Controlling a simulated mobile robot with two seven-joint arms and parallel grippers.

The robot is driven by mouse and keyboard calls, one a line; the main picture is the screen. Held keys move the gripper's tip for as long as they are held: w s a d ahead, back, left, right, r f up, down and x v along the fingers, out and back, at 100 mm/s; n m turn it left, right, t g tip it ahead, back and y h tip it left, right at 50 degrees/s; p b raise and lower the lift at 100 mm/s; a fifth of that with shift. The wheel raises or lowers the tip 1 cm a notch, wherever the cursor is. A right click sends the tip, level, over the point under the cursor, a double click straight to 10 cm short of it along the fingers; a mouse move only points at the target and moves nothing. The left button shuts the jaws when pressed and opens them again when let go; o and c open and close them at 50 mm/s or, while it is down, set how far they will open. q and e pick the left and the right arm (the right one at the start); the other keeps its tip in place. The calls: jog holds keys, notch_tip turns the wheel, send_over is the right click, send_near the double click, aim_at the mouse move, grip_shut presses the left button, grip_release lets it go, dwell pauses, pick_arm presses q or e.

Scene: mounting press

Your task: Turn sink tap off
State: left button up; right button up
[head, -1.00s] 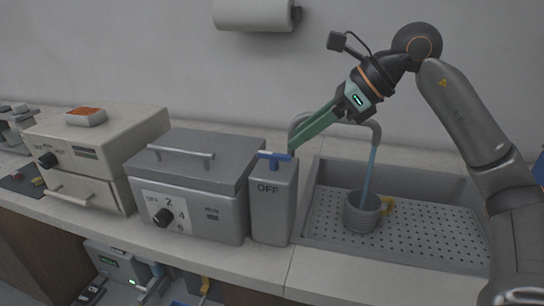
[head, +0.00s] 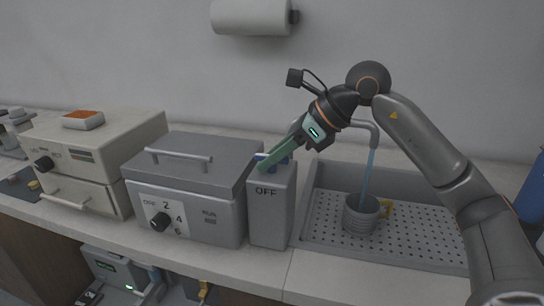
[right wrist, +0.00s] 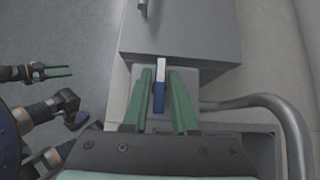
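The sink tap is a grey block (head: 270,215) marked OFF with a blue handle (head: 262,157) on top. Its curved spout (head: 362,127) pours a stream of water (head: 369,170) into a grey mug (head: 360,212) in the sink. My right gripper (head: 276,160) reaches down over the handle, partly hiding it. In the right wrist view the blue handle (right wrist: 159,96), with a pale end, lies between its open green fingers, with gaps on both sides. My left gripper (right wrist: 60,72) shows at the left of the right wrist view, open and empty, away from the tap.
A grey lidded bath (head: 190,185) with a dial stands close left of the tap block. A beige oven-like unit (head: 98,155) stands further left. The perforated sink tray (head: 410,225) lies to the right. A paper roll (head: 250,16) hangs on the wall.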

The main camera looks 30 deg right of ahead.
grip_shut()
